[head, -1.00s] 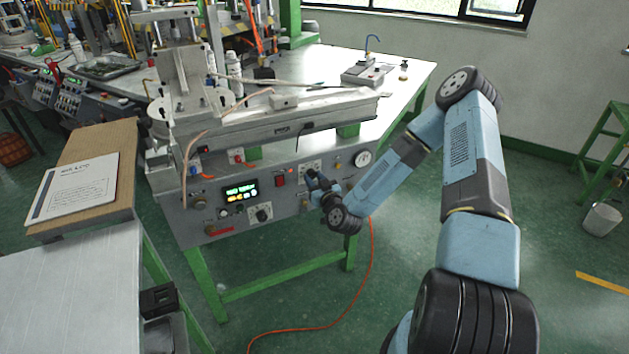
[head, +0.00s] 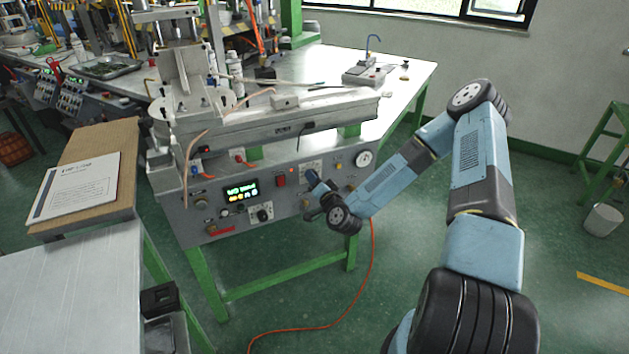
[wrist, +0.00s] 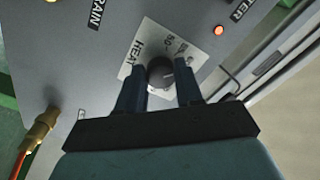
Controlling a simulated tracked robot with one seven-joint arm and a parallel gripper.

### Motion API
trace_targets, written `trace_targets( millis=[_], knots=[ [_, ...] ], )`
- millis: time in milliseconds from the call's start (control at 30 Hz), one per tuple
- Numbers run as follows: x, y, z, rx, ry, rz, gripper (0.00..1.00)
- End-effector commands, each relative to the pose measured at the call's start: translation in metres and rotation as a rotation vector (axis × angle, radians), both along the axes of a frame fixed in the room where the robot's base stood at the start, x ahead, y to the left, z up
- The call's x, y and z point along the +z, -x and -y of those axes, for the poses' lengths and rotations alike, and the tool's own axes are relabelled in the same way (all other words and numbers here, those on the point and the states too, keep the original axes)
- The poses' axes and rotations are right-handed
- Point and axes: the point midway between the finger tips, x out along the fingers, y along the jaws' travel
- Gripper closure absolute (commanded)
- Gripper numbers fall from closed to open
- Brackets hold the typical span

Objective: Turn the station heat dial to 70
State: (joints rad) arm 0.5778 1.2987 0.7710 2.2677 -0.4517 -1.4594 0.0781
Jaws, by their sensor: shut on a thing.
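The heat dial (wrist: 159,73) is a round black knob with a pale pointer line, on a white plate (wrist: 148,40) lettered HEAT. In the wrist view it sits between the two fingers of my gripper (wrist: 161,84), which is shut on it. The printed scale is partly hidden by the fingers, and I cannot read the setting. In the head view my gripper (head: 314,197) is at the right part of the station's grey front panel (head: 205,222) and hides most of the dial.
Left of my gripper, the panel has a lit display (head: 241,190), a red switch (head: 281,181) and another black knob (head: 263,214). A round gauge (head: 364,158) is to the right. In the wrist view, a brass fitting (wrist: 40,127) with an orange hose is at lower left.

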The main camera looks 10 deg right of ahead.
Motion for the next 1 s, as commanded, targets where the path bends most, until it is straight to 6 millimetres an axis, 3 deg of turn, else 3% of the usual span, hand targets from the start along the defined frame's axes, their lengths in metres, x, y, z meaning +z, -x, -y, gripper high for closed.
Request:
trace_targets(
  millis=[1000],
  knots=[
    [-0.0015,0.0004,0.0027,-0.01,-0.893,-0.283,0.95]
  ],
)
